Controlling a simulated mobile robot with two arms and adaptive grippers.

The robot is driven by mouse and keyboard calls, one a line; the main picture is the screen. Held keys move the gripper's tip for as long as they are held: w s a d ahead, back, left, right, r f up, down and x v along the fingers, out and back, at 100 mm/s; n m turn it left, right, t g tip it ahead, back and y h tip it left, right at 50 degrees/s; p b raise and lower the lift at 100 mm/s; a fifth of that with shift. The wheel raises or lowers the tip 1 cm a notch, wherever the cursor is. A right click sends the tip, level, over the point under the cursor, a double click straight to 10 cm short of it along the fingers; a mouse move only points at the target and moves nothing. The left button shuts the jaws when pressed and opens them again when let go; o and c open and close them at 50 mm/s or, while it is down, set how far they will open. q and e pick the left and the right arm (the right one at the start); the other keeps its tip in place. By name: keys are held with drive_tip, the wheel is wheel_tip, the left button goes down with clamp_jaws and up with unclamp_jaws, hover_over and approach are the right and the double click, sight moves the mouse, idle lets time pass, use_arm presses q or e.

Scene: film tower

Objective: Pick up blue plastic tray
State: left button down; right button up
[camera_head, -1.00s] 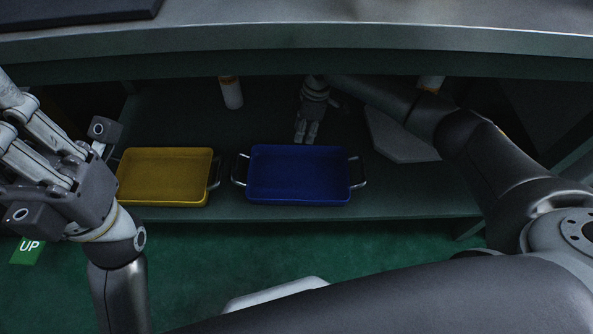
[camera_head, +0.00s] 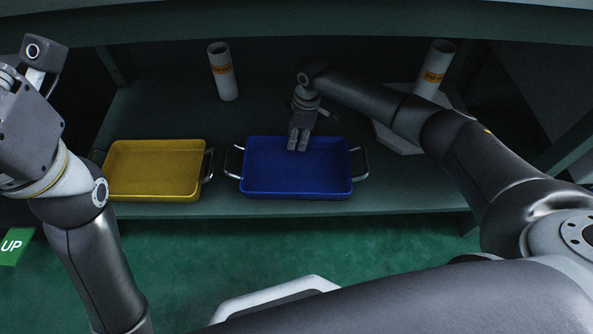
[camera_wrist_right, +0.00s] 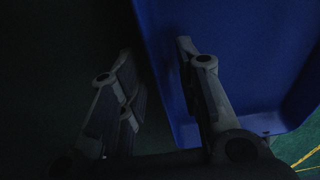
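The blue plastic tray (camera_head: 297,178) sits on the shelf under the counter, with a metal handle at its left and right ends. My right gripper (camera_head: 298,145) reaches down at the tray's far rim. In the right wrist view its fingers (camera_wrist_right: 156,52) are apart, one in front of the blue tray (camera_wrist_right: 235,50) and one over the dark area outside it, with the tray edge between them. Contact with the wall cannot be told. My left gripper (camera_head: 38,65) is raised at the left edge, partly cut off, away from the tray.
A yellow tray (camera_head: 155,172) sits on the shelf just left of the blue one. Two white cylinders with orange labels stand behind, at left (camera_head: 223,75) and right (camera_head: 435,70). The counter (camera_head: 300,22) overhangs the shelf. Green floor (camera_head: 260,250) lies in front.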

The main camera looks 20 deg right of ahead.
drive_tip(key=shift+f, duration=0.15)
clamp_jaws()
idle(0.6)
